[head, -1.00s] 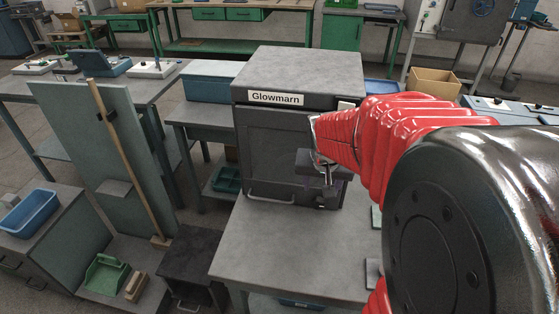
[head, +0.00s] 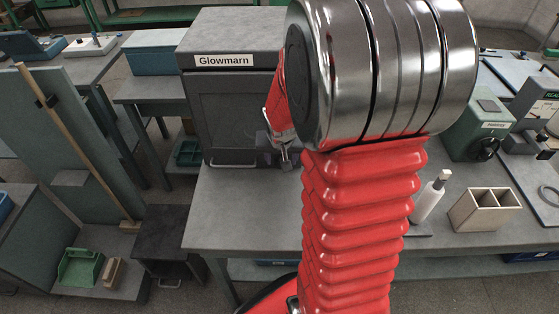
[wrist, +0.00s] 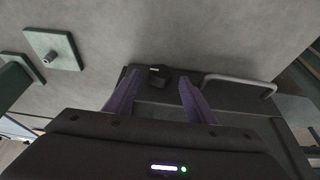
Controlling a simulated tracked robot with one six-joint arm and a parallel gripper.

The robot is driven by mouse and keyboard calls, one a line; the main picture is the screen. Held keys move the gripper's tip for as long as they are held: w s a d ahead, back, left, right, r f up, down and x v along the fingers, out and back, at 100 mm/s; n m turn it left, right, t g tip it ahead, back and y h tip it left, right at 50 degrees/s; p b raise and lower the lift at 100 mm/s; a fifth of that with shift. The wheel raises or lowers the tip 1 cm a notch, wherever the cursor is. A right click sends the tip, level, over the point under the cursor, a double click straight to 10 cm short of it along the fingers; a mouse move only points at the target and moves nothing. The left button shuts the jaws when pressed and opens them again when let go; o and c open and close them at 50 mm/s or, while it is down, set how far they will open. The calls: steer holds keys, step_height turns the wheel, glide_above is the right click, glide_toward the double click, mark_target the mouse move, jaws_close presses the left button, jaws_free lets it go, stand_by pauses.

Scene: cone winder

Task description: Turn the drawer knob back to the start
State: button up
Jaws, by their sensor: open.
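The grey Glowmarn cabinet (head: 232,110) stands on the grey bench, with a pale bar handle (head: 232,165) low on its front. My gripper (head: 286,160) is at the lower right of this front, partly behind my own arm. In the wrist view, a small dark knob (wrist: 158,74) sits on the cabinet's dark edge, beside the bar handle (wrist: 240,86). My gripper's purple fingers (wrist: 160,90) are apart, one on each side of the knob in the picture. I cannot tell whether they touch it. The knob is not clear in the head view.
The grey bench top (head: 240,215) is clear in front of the cabinet. To the right stand a white bottle (head: 430,195), a divided beige box (head: 485,210) and a green machine (head: 480,130). A green panel (head: 75,140) with a wooden pole leans at the left.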

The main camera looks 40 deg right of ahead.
steer(key=shift+x, duration=1.05)
steer(key=shift+c, duration=0.5)
steer(key=c, duration=0.9)
steer(key=shift+a, duration=0.15)
steer(key=shift+c, duration=0.2)
